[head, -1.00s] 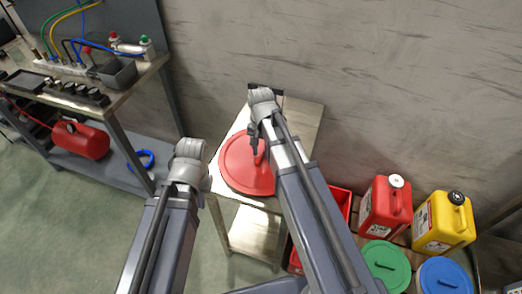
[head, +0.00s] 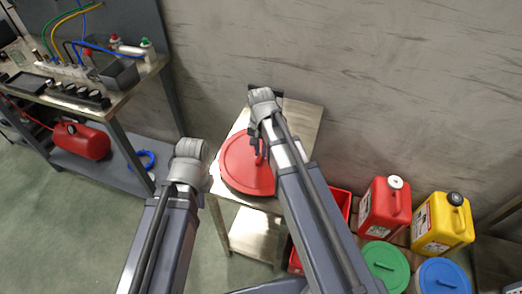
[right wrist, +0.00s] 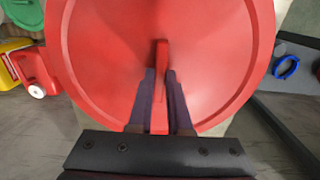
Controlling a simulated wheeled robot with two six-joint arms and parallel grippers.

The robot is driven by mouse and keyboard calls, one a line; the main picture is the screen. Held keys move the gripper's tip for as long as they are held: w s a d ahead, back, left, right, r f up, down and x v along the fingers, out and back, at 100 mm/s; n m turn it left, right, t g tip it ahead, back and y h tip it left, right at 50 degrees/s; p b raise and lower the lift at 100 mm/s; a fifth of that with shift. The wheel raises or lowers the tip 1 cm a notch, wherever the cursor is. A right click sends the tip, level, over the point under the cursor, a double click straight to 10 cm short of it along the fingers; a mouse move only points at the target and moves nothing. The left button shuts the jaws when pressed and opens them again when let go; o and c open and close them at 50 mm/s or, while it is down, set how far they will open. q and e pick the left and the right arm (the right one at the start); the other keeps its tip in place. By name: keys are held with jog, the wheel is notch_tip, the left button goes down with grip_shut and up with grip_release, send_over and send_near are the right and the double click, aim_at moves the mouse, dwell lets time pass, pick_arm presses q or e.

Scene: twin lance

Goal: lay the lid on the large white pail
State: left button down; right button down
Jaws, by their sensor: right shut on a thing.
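The red round lid (head: 240,172) with an upright handle is over the top of a small metal-topped stand in the head view. I cannot tell whether it rests on the top or is slightly clear of it. My right gripper (head: 259,152) is at the lid's handle. In the right wrist view the fingers (right wrist: 160,95) are shut on the handle (right wrist: 161,60), one on each side, and the lid (right wrist: 100,45) fills most of the picture. My left gripper (head: 192,160) is left of the stand; its fingers are hidden. No large white pail shows.
The stand (head: 302,118) is against the wall. Red (head: 385,207) and yellow (head: 443,222) canisters, a green lid (head: 386,265) and a blue lid (head: 444,277) are at lower right. A workbench (head: 128,92) with a red tank (head: 82,141) below is at left.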

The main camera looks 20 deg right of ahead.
jog(key=shift+r+p, duration=2.25)
jog(key=shift+r, duration=0.3)
jog(key=shift+r+p, duration=0.4)
jog(key=shift+a+f, duration=0.1)
